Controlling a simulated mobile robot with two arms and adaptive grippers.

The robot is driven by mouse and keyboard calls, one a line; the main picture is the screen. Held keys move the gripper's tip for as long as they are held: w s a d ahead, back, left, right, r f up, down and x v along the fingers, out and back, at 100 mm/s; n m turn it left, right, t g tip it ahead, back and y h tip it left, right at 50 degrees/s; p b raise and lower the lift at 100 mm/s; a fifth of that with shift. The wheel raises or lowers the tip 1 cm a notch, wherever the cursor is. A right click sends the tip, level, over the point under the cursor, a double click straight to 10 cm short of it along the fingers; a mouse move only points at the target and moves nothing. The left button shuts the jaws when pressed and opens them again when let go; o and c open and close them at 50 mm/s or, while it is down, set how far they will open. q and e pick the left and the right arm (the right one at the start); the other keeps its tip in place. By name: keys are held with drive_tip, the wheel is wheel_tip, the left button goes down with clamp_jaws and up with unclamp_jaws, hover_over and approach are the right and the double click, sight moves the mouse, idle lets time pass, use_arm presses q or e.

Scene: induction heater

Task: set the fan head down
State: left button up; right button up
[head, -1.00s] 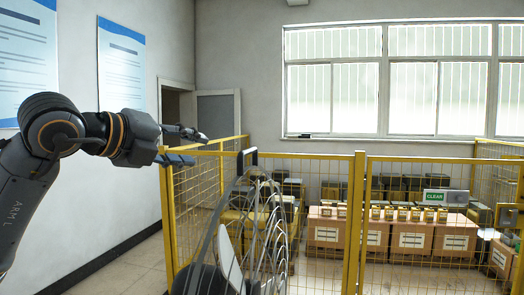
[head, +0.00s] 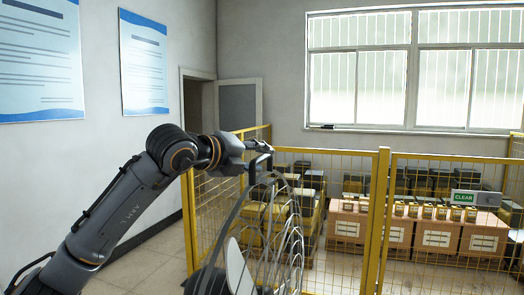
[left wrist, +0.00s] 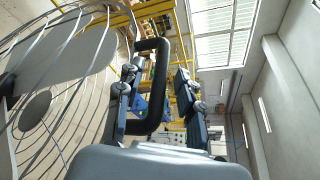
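The fan head (head: 290,245), a round wire cage with a pale disc inside, stands at the bottom centre of the head view. Its black loop handle (head: 253,172) is on top. My left gripper (head: 260,148) is at this handle. In the left wrist view the left gripper's (left wrist: 156,74) two fingers are wide apart, with the black handle (left wrist: 161,85) between them, closer to the left finger. The wire cage (left wrist: 60,90) fills the left of that view. What is under the fan head is out of view. My right gripper is not in view.
A yellow mesh fence (head: 376,220) stands just behind the fan head. Beyond it are cartons (head: 396,233), dark and yellow boxes (head: 300,200) and a green CLEAR sign (head: 464,197). A wall with posters (head: 143,65) is at left, with bare floor (head: 150,262) below.

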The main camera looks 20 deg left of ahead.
use_arm(q)
drive_tip(key=shift+w+d, duration=0.15)
drive_tip(key=shift+w, duration=0.3)
drive_tip(key=shift+w+d+f, duration=0.1)
drive_tip(key=shift+w, duration=0.15)
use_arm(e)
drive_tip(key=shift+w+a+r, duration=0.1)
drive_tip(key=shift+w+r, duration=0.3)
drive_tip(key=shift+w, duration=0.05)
use_arm(q)
drive_tip(key=shift+c, duration=0.4)
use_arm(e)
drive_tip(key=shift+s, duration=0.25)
use_arm(q)
clamp_jaws()
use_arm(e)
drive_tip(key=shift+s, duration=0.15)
